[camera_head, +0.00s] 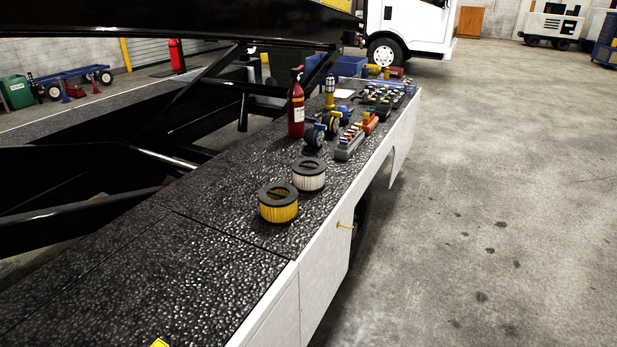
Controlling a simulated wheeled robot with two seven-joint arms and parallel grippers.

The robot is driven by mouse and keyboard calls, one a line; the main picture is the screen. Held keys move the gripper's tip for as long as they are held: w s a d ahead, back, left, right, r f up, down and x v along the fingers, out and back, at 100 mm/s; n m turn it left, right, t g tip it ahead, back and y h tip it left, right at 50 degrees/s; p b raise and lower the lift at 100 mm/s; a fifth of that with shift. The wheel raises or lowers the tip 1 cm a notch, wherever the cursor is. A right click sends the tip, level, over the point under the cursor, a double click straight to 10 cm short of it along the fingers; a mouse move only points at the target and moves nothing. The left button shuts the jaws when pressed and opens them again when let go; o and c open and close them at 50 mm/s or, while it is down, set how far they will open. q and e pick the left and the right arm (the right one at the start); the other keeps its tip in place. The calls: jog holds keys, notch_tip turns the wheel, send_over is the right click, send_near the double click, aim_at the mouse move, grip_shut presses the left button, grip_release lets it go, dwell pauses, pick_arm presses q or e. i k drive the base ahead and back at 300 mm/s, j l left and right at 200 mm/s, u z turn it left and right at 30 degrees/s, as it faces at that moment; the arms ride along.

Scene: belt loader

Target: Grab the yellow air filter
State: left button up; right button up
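The yellow air filter (278,206) is a short round cylinder with yellow pleated sides and a black top rim. It stands upright on the black textured deck (150,280) of the belt loader, near the middle of the head view. A similar filter with white pleated sides (309,177) stands just behind it and to its right. Neither of my grippers shows in the head view.
Black lift beams (80,180) run along the left. The deck in front of the filters is clear, with open concrete floor (500,220) at right.

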aim_at(279, 203)
jog(key=u, duration=0.3)
jog(key=i+l+u, duration=0.15)
jog(key=l+u, duration=0.15)
jog(key=i+l+u, duration=0.1)
jog(key=l+u, duration=0.2)
jog(key=i+l+u, duration=0.1)
jog(key=l+u, duration=0.2)
